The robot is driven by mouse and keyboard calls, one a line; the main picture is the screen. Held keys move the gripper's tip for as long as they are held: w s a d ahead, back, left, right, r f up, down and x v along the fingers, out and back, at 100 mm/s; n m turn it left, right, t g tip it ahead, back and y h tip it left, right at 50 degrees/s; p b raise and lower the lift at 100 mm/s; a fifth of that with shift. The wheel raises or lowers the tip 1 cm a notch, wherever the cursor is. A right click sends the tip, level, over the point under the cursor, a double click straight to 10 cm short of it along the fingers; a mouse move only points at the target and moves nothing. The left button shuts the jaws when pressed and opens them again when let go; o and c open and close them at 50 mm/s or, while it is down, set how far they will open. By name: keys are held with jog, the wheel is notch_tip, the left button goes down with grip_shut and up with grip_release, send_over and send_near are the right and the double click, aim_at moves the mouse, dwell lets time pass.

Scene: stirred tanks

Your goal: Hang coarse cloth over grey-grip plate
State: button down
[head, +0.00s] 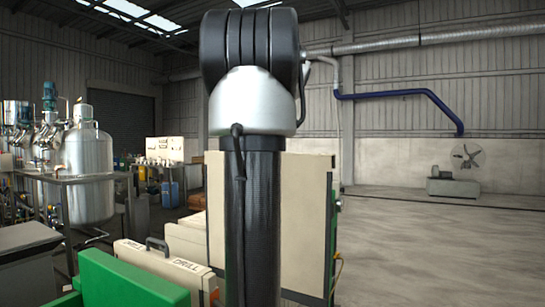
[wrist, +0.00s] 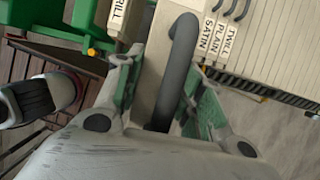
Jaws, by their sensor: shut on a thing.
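In the wrist view my gripper (wrist: 160,85) has its two green-padded fingers on either side of a cream piece with a curved grey grip (wrist: 183,45). It is shut on this grey-grip plate; the exact contact is hard to see. In the head view my gripper is not visible. A large upright cream panel (head: 310,220) stands behind my arm; I cannot tell whether it is the same plate. A cream plate marked DRILL (head: 140,262) stands at the lower left. I cannot pick out the coarse cloth for certain.
Labels reading TWILL, PLAIN and SATIN (wrist: 216,40) sit beside a stack of cream slats (wrist: 275,45). Steel tanks (head: 88,170) stand at the left. The floor (head: 430,240) at the right is clear.

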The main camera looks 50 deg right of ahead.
jog(key=w+a, duration=0.2)
jog(key=w, duration=1.2)
jog(key=w+a, duration=0.2)
jog(key=w, duration=1.3)
jog(key=shift+f, duration=13)
jog(key=shift+w+d, duration=0.2)
jog(key=shift+d, duration=1.6)
jog(key=shift+w+d, duration=0.15)
jog(key=shift+d, duration=1.65)
jog(key=shift+d+f, duration=0.1)
jog(key=shift+f, duration=2.1)
